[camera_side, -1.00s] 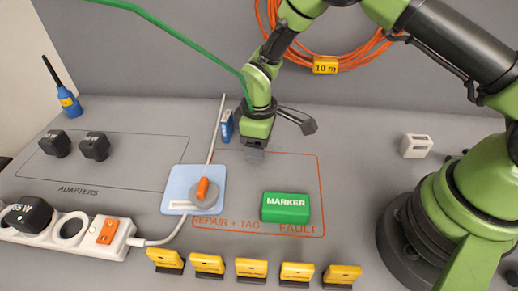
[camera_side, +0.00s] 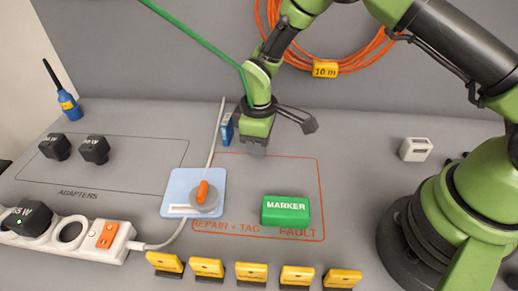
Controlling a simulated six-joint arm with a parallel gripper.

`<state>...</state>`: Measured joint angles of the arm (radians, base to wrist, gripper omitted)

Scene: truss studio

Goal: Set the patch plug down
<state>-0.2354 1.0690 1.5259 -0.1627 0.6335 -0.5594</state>
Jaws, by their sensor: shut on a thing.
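My gripper (camera_side: 255,152) points straight down over the back left part of the orange-outlined area marked REPAIR + TAG and FAULT. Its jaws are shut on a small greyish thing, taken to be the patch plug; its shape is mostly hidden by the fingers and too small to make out. I cannot tell whether it touches the table. A blue piece (camera_side: 227,128) stands just left of the gripper, close to the grey cable.
A blue plate (camera_side: 175,207) with an orange-topped round piece lies left. Several yellow clips (camera_side: 251,272) line the front. A power strip (camera_side: 65,240) is front left. The outline's right half is clear behind the block.

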